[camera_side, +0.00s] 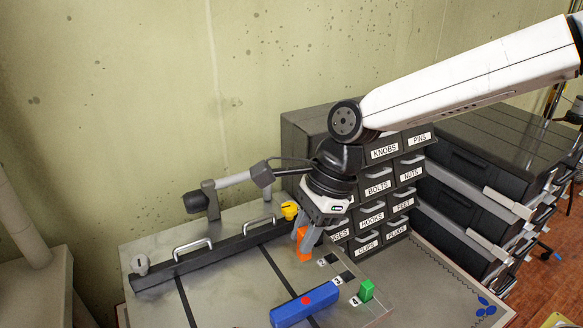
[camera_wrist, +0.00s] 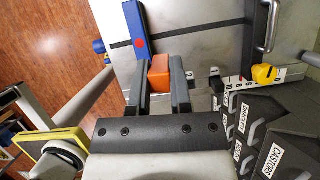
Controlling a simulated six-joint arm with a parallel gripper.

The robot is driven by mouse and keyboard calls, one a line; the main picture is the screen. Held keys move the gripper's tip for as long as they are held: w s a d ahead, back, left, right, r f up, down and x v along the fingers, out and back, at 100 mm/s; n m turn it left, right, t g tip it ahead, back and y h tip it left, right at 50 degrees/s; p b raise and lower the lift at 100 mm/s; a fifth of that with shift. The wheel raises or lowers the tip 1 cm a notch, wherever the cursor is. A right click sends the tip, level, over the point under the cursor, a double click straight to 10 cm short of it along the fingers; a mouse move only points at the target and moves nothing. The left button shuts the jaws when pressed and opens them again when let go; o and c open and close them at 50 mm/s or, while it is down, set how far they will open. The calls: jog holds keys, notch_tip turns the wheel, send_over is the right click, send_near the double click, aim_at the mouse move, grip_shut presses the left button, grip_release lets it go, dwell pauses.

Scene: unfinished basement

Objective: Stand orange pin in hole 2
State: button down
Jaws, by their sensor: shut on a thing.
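My gripper (camera_side: 304,236) points down over the metal work plate and is shut on the orange pin (camera_side: 304,246). In the wrist view the pin (camera_wrist: 159,72) is between the two dark fingers of my gripper (camera_wrist: 160,88). The pin looks upright, just behind and left of a row of dark square holes (camera_side: 347,277) with small white tags. A green block (camera_side: 367,290) stands at the near end of this row. Whether the pin's lower end touches the plate is unclear.
A blue bar with a red dot (camera_side: 290,315) lies left of the row. A black rail with handles (camera_side: 215,251) and a yellow knob (camera_side: 289,209) are behind. Labelled drawers (camera_side: 372,217) stand close behind my gripper. The plate's left part is clear.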

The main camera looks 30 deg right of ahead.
jog(key=s+d+r, duration=0.4)
jog(key=s, duration=0.3)
jog(key=shift+s+d, duration=0.15)
jog(key=shift+s, duration=0.25)
dwell(0.5)
jog(key=s+d+f+n, duration=0.1)
jog(key=d+f, duration=0.1)
jog(key=d, duration=0.7)
jog(key=shift+s+f, duration=0.15)
jog(key=shift+s, duration=0.25)
